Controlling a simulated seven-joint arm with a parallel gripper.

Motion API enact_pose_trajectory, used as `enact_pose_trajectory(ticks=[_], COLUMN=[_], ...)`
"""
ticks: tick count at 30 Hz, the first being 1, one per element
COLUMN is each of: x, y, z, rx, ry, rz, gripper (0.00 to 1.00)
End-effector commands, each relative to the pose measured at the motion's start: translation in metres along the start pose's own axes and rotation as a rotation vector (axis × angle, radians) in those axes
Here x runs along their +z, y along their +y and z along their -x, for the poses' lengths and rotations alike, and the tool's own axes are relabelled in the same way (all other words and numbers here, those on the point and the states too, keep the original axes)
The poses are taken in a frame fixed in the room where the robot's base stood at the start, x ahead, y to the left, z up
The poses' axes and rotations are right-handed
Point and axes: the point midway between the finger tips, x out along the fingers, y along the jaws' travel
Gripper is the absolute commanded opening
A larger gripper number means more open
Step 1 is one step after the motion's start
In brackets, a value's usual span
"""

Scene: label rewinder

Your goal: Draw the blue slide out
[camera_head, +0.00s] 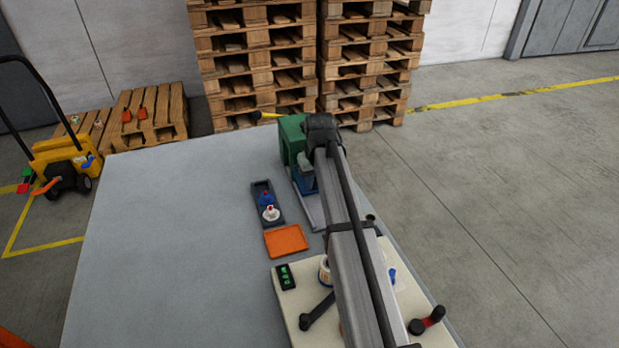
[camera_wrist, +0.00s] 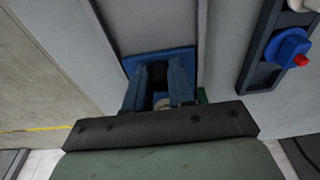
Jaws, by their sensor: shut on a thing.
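The blue slide (camera_wrist: 160,60) sits on a grey rail (camera_wrist: 150,24) with dark edges. It also shows in the head view (camera_head: 307,186), below the green block (camera_head: 289,136). My gripper (camera_wrist: 158,78) comes down over the slide from above, and its two fingers are shut on a part of it. The gripped part is mostly hidden between the fingers. In the head view my arm hides the right side of the slide and most of my gripper.
A dark tray (camera_head: 278,217) with a blue and a white knobbed piece lies just left of the rail. An orange tray (camera_head: 286,241) is nearer. A cream panel (camera_head: 291,310) with green buttons is in front. The table's left side (camera_head: 165,230) is clear.

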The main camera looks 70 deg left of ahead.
Motion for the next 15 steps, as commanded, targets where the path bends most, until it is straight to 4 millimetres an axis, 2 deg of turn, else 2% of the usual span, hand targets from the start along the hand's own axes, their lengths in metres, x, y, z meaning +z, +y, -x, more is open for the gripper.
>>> enact_pose_trajectory(ticks=[15], x=[0.027], y=[0.000], z=[-0.001], rx=[0.000], ry=[-0.009], rz=[0.001], gripper=[0.06])
